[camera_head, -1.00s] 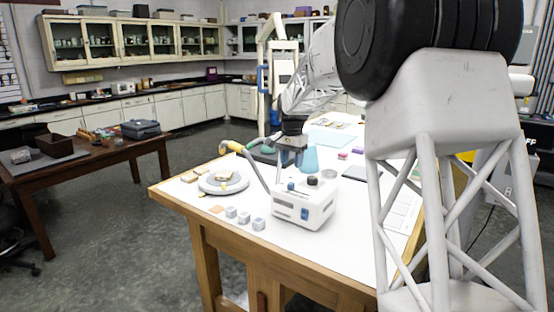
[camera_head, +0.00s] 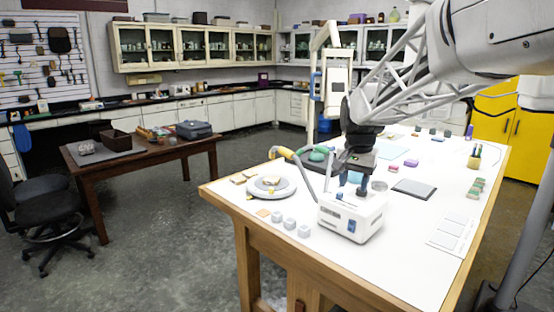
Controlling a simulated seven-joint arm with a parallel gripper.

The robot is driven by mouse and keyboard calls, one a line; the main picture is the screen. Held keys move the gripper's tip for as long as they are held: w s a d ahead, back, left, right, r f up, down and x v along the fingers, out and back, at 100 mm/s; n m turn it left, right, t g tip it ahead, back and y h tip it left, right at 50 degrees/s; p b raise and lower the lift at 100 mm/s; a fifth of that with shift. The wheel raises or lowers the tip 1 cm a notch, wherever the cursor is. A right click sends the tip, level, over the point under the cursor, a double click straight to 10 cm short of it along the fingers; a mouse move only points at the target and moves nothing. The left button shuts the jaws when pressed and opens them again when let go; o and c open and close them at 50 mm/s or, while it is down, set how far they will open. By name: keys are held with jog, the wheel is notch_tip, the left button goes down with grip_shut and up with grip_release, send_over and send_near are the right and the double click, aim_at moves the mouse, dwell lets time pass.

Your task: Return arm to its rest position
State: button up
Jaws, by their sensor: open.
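My arm reaches in from the upper right over the white-topped workbench (camera_head: 330,268). My gripper (camera_head: 353,182) hangs down from a dark wrist, above or just behind the white device (camera_head: 352,215) with blue and dark knobs. Its fingers are small here; they look open and empty. A light-blue flask is mostly hidden behind the gripper.
A dark grey pad (camera_head: 413,189) and a brush cup (camera_head: 474,160) lie right. A brown side table (camera_head: 150,165) stands left.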

jog(key=s+f+n, duration=0.2)
jog(key=s+f, duration=0.2)
jog(key=s, duration=1.4)
jog(key=s+a+f+n+t, duration=0.1)
jog(key=s+f+n, duration=0.2)
jog(key=s, duration=1.4)
jog(key=shift+s+a+f+n+t, duration=0.3)
jog(key=shift+s+f, duration=0.1)
jog(key=shift+f, duration=0.5)
